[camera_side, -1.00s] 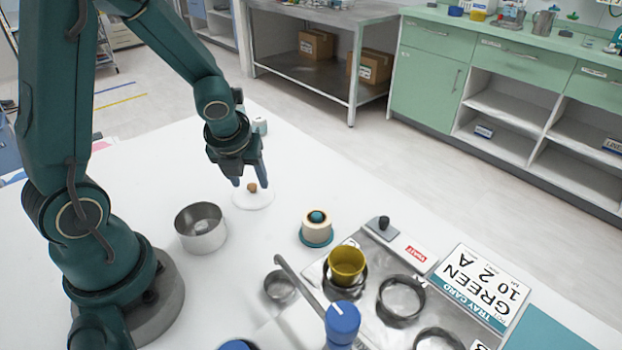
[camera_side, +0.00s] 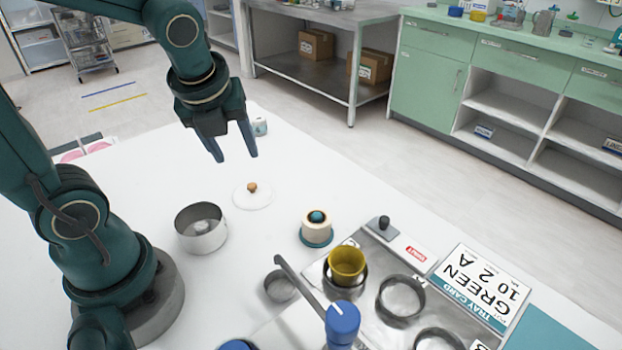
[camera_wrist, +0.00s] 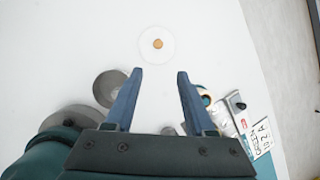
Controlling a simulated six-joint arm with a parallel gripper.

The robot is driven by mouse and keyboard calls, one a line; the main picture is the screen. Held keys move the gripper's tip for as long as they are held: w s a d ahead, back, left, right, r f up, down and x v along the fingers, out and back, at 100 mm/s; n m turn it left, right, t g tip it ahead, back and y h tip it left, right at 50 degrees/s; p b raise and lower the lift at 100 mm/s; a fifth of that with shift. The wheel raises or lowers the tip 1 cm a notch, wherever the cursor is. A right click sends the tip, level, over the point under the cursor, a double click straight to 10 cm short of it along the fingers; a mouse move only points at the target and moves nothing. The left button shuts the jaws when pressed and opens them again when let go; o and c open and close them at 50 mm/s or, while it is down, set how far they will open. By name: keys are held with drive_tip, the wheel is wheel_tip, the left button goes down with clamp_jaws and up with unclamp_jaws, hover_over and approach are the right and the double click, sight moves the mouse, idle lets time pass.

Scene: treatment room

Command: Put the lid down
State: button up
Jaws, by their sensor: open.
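The lid (camera_side: 253,200) is a flat white disc with a brown knob, and it lies on the white table. In the wrist view the lid (camera_wrist: 157,46) is beyond my fingertips, near the top. My gripper (camera_side: 237,158) is open and empty, raised above the table over the lid's far side in the side view. In the wrist view my gripper (camera_wrist: 158,74) shows both fingers apart with nothing between them. A round metal pot (camera_side: 201,230) stands open to the left of the lid, with something small and pale inside.
A cream and teal round item (camera_side: 317,228) stands right of the lid. A metal tray (camera_side: 398,262) holds a yellow cup (camera_side: 347,262) and rings. A blue-topped item (camera_side: 342,322) is in front. A small metal cup (camera_side: 279,286) stands nearby. The table around the lid is clear.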

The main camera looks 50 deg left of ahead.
drive_tip(key=s+d+r+n+t+h, duration=0.1)
drive_tip(key=s+d+n, duration=0.2)
drive_tip(key=n, duration=0.9)
drive_tip(key=s+d+r+n+t+h, duration=0.1)
drive_tip(key=s+d+n+h, duration=0.1)
drive_tip(key=n, duration=1)
drive_tip(key=s+d, duration=0.1)
drive_tip(key=d, duration=0.1)
drive_tip(key=shift+d+r+n, duration=0.25)
drive_tip(key=shift+d+n, duration=0.05)
drive_tip(key=shift+d, duration=0.1)
